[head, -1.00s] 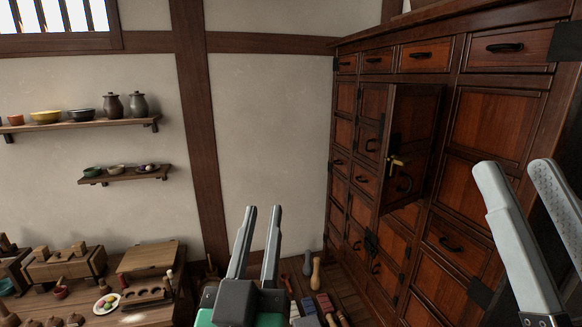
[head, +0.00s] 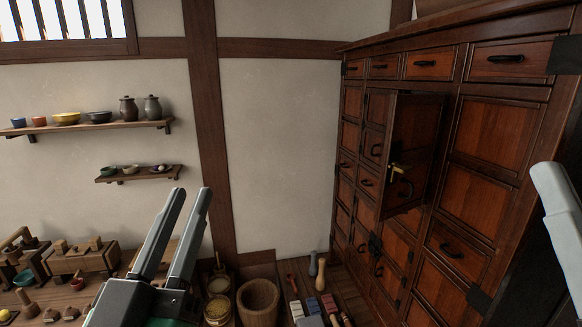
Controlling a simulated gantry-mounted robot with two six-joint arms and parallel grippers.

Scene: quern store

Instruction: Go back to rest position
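My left gripper (head: 188,195) is at the lower left of the head view, pointing up. Its two grey fingers stand apart with nothing between them. It is in front of the pale wall, clear of the cabinet. My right gripper (head: 545,170) is at the right edge, and only one finger shows. The other finger is outside the picture, so its opening is hidden. A dark red-brown wooden cabinet (head: 497,130) fills the right side. One of its doors (head: 417,125) stands open, with a brass key or handle (head: 399,168) on it.
Two wall shelves (head: 84,129) (head: 138,177) hold bowls and jars at the left. Wooden tools and blocks (head: 80,258) stand at the lower left. Wooden tubs (head: 259,297) and several small tools (head: 320,275) stand on the floor below. The space before the bare wall is free.

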